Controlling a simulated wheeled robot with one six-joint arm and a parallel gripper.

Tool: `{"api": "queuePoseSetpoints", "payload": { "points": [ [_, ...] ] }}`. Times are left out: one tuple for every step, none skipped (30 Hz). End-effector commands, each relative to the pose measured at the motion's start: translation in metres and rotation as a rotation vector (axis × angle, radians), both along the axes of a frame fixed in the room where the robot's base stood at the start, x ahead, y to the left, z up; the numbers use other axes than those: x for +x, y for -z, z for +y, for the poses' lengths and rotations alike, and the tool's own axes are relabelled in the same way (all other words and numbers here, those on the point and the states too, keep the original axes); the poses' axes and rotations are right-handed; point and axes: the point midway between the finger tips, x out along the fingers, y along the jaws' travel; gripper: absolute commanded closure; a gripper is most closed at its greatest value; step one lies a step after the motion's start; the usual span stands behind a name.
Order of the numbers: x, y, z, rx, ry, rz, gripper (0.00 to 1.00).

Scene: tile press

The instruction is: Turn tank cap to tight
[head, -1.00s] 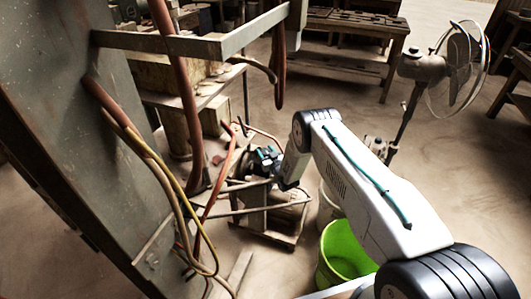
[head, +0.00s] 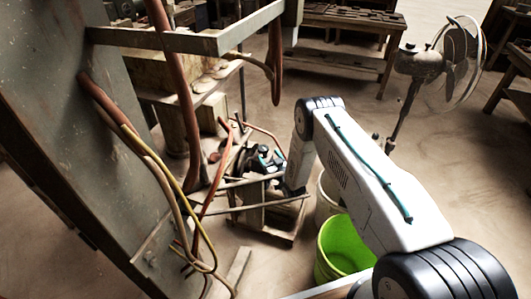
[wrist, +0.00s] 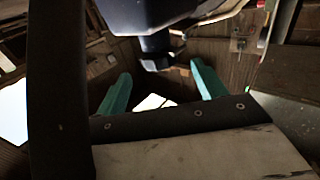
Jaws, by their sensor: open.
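My gripper (wrist: 160,72) shows in the wrist view as two teal fingers spread apart, with nothing held between them. A dark knob-like piece (wrist: 155,46) under a larger dark body (wrist: 150,14) lies just past and between the fingertips. I cannot tell for sure whether this piece is the tank cap, and no tight mark is readable. My arm hides part of that spot.
A grey metal panel (head: 75,130) with hanging hoses stands at left, and a metal bar (head: 180,40) juts across above. A fan (head: 430,65) stands farther back. Open floor lies around the fan.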

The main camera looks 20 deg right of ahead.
Motion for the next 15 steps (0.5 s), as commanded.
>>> {"api": "queuePoseSetpoints", "payload": {
  "points": [
    [-0.005, 0.0, -0.001, 0.0, 0.0, 0.0, 0.3],
    [-0.007, -0.001, -0.002, 0.0, 0.0, -0.001, 0.3],
    [-0.009, -0.001, -0.002, 0.0, 0.0, 0.0, 0.3],
    [-0.01, 0.0, -0.002, 0.0, 0.0, 0.0, 0.3],
    [-0.011, 0.0, -0.002, 0.0, 0.0, 0.0, 0.3],
    [-0.012, -0.001, -0.002, 0.0, 0.0, 0.0, 0.3],
    [-0.012, -0.001, -0.002, 0.0, 0.0, -0.001, 0.3],
    [-0.012, -0.001, -0.002, 0.0, 0.0, -0.001, 0.3],
    [-0.012, -0.001, -0.002, 0.0, -0.001, -0.001, 0.3],
    [-0.012, -0.001, -0.002, 0.0, -0.001, -0.001, 0.3],
    [-0.012, -0.001, -0.002, 0.0, -0.001, -0.001, 0.3],
    [-0.012, -0.001, -0.002, 0.0, -0.001, -0.001, 0.3],
    [-0.012, -0.001, -0.003, 0.0, 0.0, -0.001, 0.3],
    [-0.012, 0.0, -0.005, 0.0, 0.004, -0.001, 0.3],
    [-0.012, 0.001, -0.012, 0.0, 0.013, 0.001, 0.3]
  ]
}}
